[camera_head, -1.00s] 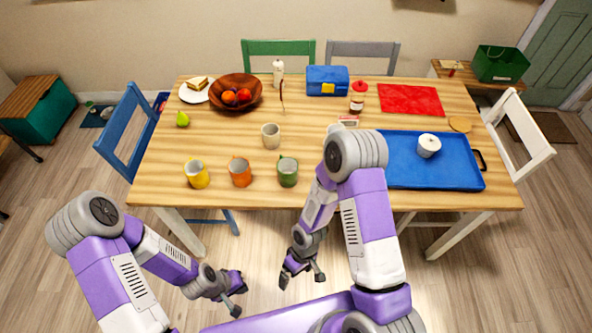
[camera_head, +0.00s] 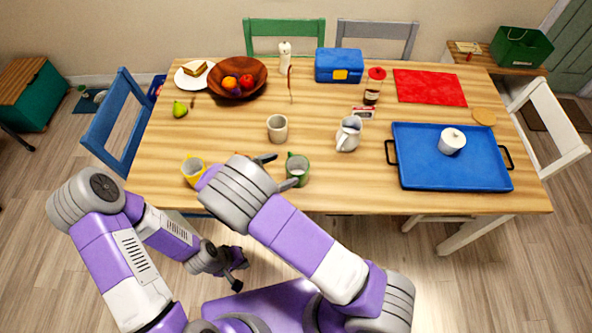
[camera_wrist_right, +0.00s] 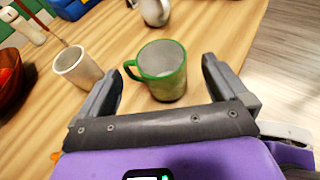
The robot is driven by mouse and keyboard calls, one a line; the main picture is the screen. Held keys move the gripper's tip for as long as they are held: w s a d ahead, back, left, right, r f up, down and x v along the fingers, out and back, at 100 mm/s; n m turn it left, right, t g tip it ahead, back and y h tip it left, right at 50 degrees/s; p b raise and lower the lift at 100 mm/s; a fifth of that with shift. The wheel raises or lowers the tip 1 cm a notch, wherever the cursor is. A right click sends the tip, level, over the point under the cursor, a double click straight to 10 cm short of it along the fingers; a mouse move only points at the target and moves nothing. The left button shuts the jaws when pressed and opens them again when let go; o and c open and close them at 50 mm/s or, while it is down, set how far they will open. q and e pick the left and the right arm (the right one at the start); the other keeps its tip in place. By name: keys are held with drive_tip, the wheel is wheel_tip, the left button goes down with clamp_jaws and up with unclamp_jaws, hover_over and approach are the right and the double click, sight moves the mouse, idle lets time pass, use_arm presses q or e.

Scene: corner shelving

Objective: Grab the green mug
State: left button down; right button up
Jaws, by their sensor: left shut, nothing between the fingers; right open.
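The green mug (camera_head: 299,167) stands upright near the front edge of the table, its handle toward the back left. In the right wrist view the green mug (camera_wrist_right: 166,80) stands between and just ahead of my right gripper's fingers. My right gripper (camera_head: 278,171) is open and empty at the left side of the mug, with its fingers pointing toward it. It also shows in the right wrist view (camera_wrist_right: 162,72), one finger on each side of the mug. Whether a finger touches the mug is unclear. My left gripper (camera_head: 240,276) is shut and empty, low in front of the table.
A beige cup (camera_head: 277,129) stands behind the green mug and a white pitcher (camera_head: 348,136) behind it to the right. A yellow mug (camera_head: 192,172) stands left of my right arm. A blue tray (camera_head: 415,177) lies at the right. The table (camera_head: 345,185) is clear just right of the mug.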

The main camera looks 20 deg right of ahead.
sight(287, 174)
drive_tip(key=f, duration=0.4)
drive_tip(key=shift+w+f+b, duration=0.1)
drive_tip(key=shift+w+b, duration=0.1)
drive_tip(key=shift+b, duration=0.1)
drive_tip(key=shift+d+f, duration=0.1)
drive_tip(key=b+x, duration=0.1)
drive_tip(key=x, duration=0.6)
drive_tip(key=shift+d+f, duration=0.1)
drive_tip(key=shift+d, duration=0.1)
drive_tip(key=c, duration=1.1)
